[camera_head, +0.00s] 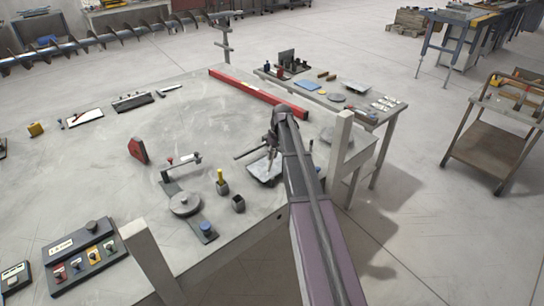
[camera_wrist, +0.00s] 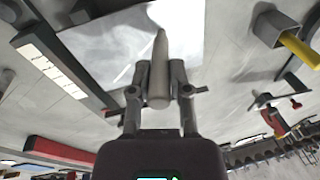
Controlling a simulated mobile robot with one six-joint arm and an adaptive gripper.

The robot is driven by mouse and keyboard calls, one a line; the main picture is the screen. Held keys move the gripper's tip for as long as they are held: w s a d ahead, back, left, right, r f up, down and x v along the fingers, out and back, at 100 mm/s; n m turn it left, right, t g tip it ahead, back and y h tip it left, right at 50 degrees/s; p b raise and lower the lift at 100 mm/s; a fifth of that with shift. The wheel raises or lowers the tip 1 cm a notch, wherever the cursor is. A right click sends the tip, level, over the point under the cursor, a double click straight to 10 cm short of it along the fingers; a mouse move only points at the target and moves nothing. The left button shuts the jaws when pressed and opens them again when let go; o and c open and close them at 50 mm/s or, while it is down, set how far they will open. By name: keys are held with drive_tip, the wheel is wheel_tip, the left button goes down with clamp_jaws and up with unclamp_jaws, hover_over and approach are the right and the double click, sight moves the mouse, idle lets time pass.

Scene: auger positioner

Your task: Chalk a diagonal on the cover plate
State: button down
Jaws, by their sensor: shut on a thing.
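The cover plate (camera_head: 264,170) looks like a pale, shiny sheet near the table's right edge, partly hidden by my arm. It also shows in the wrist view (camera_wrist: 105,50), under and beyond my gripper. My gripper (camera_wrist: 160,85) is shut on a pale grey chalk stick (camera_wrist: 158,75), whose tapered tip points at the plate. I cannot tell whether the tip touches it. In the head view my gripper (camera_head: 271,152) is small and dark above the plate, and the chalk is not clear there.
A dark square cup (camera_head: 238,204) and a yellow-topped holder (camera_head: 222,187) stand left of the plate. A round-based fixture (camera_head: 184,204) is further left. A long red bar (camera_head: 245,86) lies behind. A pale post (camera_head: 340,140) rises to the right.

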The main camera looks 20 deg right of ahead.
drive_tip(key=shift+w+d, duration=0.35)
drive_tip(key=shift+w, duration=0.05)
drive_tip(key=shift+w+d, duration=0.1)
drive_tip(key=shift+w, duration=0.1)
idle(0.3)
drive_tip(key=shift+w+d, duration=0.45)
drive_tip(key=shift+w, duration=0.05)
drive_tip(key=shift+w, duration=0.1)
idle(0.7)
drive_tip(key=shift+w+d, duration=0.55)
drive_tip(key=shift+w, duration=0.05)
drive_tip(key=shift+w+d, duration=0.15)
drive_tip(key=shift+w, duration=0.05)
drive_tip(key=shift+w+d, duration=0.5)
drive_tip(key=shift+w, duration=0.15)
drive_tip(key=shift+w+d, duration=0.15)
drive_tip(key=shift+w, duration=0.05)
idle(0.6)
drive_tip(key=shift+w+d, duration=0.4)
drive_tip(key=shift+w, duration=0.15)
